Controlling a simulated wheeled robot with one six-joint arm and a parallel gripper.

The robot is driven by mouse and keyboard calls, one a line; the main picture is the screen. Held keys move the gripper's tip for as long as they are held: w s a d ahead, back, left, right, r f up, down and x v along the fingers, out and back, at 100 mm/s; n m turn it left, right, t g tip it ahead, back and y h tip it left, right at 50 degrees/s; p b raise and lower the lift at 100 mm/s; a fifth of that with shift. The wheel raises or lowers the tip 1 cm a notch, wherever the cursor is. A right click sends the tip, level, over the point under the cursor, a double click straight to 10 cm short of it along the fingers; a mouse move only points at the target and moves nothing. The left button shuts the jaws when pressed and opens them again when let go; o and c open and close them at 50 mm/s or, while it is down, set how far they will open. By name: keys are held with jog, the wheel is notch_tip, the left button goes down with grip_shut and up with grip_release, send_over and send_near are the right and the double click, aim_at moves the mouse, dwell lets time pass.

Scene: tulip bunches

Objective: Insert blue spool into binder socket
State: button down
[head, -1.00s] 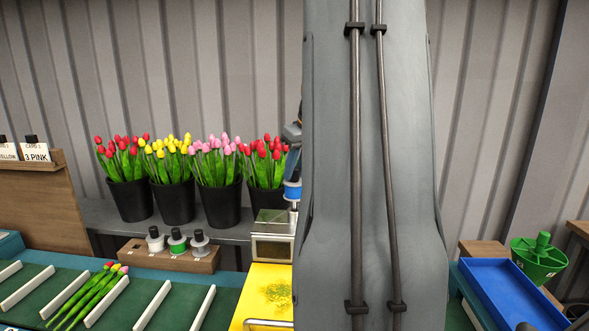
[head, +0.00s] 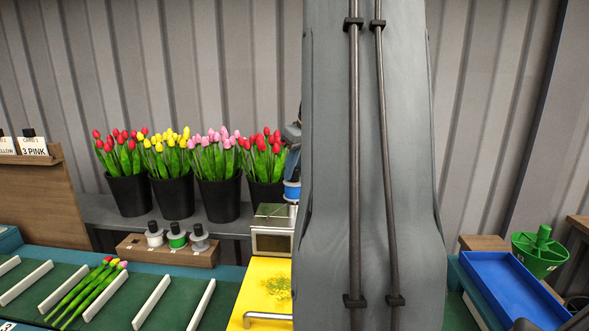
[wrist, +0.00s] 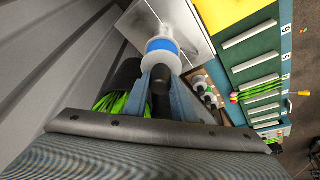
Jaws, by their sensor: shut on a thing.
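The blue spool (head: 292,190) has white flanges and shows at the left edge of my arm in the head view, partly hidden. It sits just above the top of the metal binder (head: 270,241), beside its right rear side. In the wrist view the spool (wrist: 161,46) is at the tips of my gripper (wrist: 160,72), which is shut on it. The binder's metal surface (wrist: 136,28) lies behind the spool there. The socket is hidden, and I cannot tell whether the spool touches it.
A wooden rack (head: 170,252) with white, green and grey spools stands left of the binder. Black tulip pots (head: 173,200) line the shelf behind. A yellow base (head: 262,290) lies in front.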

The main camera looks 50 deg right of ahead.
jog(key=shift+f+b, duration=0.35)
jog(key=shift+f, duration=0.25)
jog(key=c, duration=1.4)
grip_release()
jog(key=shift+r+p, duration=1.9)
jog(key=shift+r, duration=0.6)
